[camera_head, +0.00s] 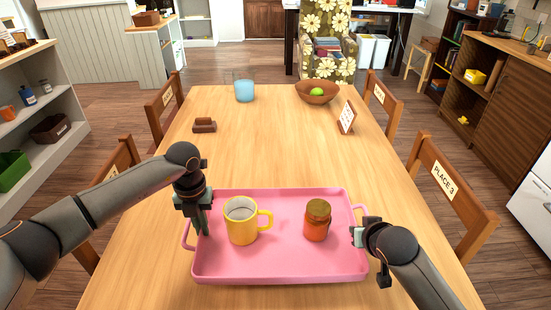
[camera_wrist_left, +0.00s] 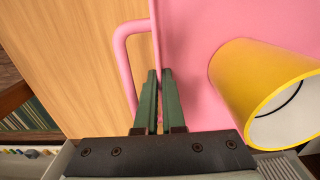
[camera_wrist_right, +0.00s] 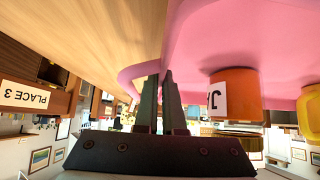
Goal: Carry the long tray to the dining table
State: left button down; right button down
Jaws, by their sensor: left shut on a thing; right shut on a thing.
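The long pink tray (camera_head: 275,270) lies level over the near end of the wooden dining table (camera_head: 285,140); whether it touches the tabletop I cannot tell. A yellow mug (camera_head: 241,226) stands upright on its left half, and an orange jar with a brown lid (camera_head: 316,226) on its right half. My left gripper (camera_head: 204,228) is shut on the tray's left side by the handle; its fingers (camera_wrist_left: 160,78) pinch the edge beside the mug. My right gripper (camera_head: 357,236) is shut on the tray's right side; its fingertips (camera_wrist_right: 163,78) meet at the pink edge by the handle.
Farther up the table are brown blocks (camera_head: 204,125), a blue glass (camera_head: 244,91), a wooden bowl with a green fruit (camera_head: 316,94) and a standing card (camera_head: 347,117). Chairs (camera_head: 450,190) line both sides. The table's middle is clear. Shelves (camera_head: 40,130) stand at left.

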aim_at(205, 239)
pick_arm(q)
jog(key=shift+f, duration=0.35)
pick_arm(e)
jog(key=shift+f, duration=0.25)
